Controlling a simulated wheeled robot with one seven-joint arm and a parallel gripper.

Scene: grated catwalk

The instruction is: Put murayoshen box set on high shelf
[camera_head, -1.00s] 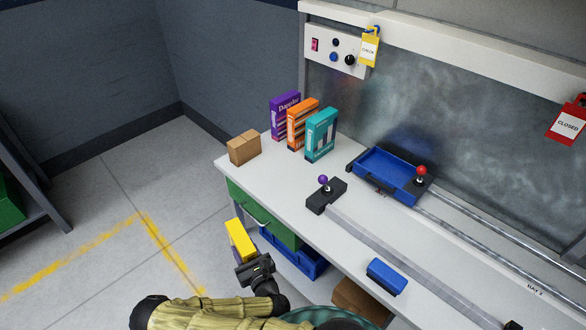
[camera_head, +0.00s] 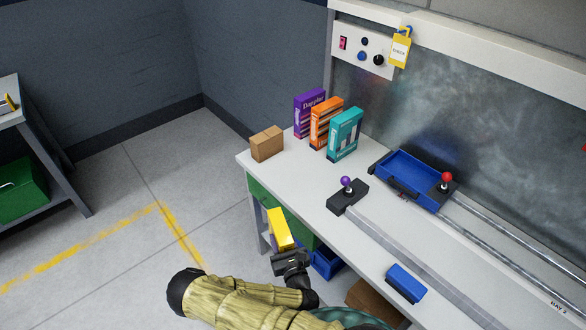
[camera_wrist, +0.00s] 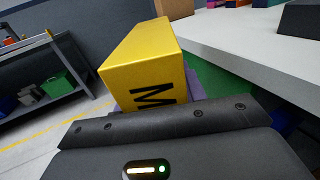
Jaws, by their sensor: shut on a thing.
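A yellow box with a dark letter M on its end (camera_wrist: 145,72) is held in my gripper; it also shows in the head view (camera_head: 281,229). My gripper (camera_head: 288,256) is shut on it, in front of the bench's left end and below the bench top. A purple surface shows beside the box in the wrist view; I cannot tell whether it is part of it. A shelf unit (camera_head: 52,150) stands at the far left, with a green bin (camera_head: 20,190) on its lower level. It also shows in the wrist view (camera_wrist: 50,95). Which shelf is the high one is unclear.
The white bench (camera_head: 300,180) carries a cardboard box (camera_head: 267,143), purple (camera_head: 306,112), orange (camera_head: 324,125) and teal (camera_head: 345,135) boxes, a blue tray (camera_head: 412,180) and a blue block (camera_head: 406,284). Open floor (camera_head: 120,230) with yellow lines lies between bench and shelf unit.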

